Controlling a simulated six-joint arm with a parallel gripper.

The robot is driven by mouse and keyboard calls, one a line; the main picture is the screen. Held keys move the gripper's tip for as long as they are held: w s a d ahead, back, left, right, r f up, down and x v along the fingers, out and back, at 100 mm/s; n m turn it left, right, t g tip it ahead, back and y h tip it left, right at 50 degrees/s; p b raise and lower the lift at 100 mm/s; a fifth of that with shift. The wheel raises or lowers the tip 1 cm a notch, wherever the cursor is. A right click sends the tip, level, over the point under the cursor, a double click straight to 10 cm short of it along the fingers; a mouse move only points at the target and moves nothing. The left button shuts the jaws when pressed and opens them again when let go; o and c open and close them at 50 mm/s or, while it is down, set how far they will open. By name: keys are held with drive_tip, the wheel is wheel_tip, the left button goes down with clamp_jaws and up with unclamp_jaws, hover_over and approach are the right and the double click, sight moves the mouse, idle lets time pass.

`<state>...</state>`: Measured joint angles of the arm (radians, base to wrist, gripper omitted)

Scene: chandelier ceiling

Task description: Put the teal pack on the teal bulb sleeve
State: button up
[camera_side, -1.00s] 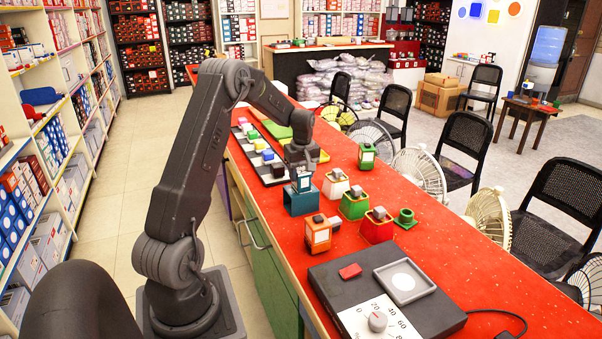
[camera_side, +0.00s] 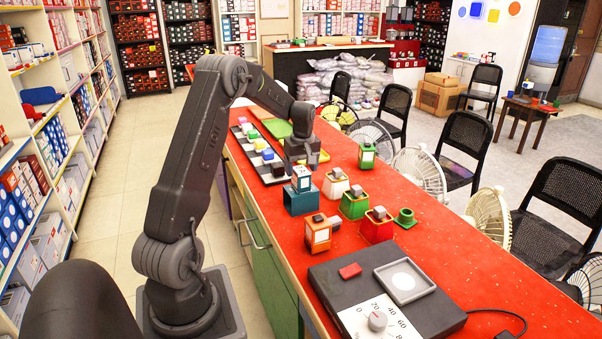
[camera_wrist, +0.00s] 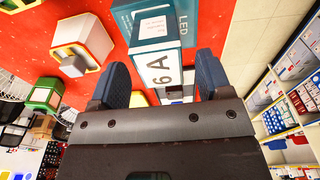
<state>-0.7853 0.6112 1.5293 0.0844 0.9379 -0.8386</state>
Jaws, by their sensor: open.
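The teal pack (camera_side: 301,179) is a small box with a white side and teal top. It stands upright in the teal bulb sleeve (camera_side: 297,205), a square open-topped box on the red counter. In the wrist view the pack (camera_wrist: 157,62) shows a white face marked "6A", and the teal sleeve (camera_wrist: 184,22) marked "LED" is behind it. My gripper (camera_side: 301,165) is just above the pack. In the wrist view its two dark fingers (camera_wrist: 160,82) are spread apart, one to each side of the pack, with gaps showing.
White (camera_side: 335,184), green (camera_side: 354,203) and red (camera_side: 377,226) sleeves stand to the right. A dark tester box (camera_side: 335,282) lies nearer. A tray of coloured blocks (camera_side: 252,143) is behind. Open red counter (camera_side: 470,255) is at right.

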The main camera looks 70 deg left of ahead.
sight(303, 171)
wheel_tip(303, 171, up, 10)
drive_tip(key=d, duration=0.1)
drive_tip(key=d+r+m+t, duration=0.2)
drive_tip(key=d+r+m, duration=0.35)
drive_tip(key=d, duration=0.85)
drive_tip(key=s+d+m+t, duration=0.1)
drive_tip(key=s+d+m, duration=0.5)
drive_tip(key=s+d, duration=0.3)
drive_tip(key=s+d+m+t+h, duration=0.1)
drive_tip(key=s+d+m, duration=0.5)
drive_tip(key=d, duration=0.7)
drive_tip(key=s+t, duration=0.1)
drive_tip(key=s, duration=0.1)
drive_tip(key=shift+s+d+f+t, duration=0.25)
drive_tip(key=shift+s+d+t, duration=0.05)
drive_tip(key=shift+s+d, duration=0.05)
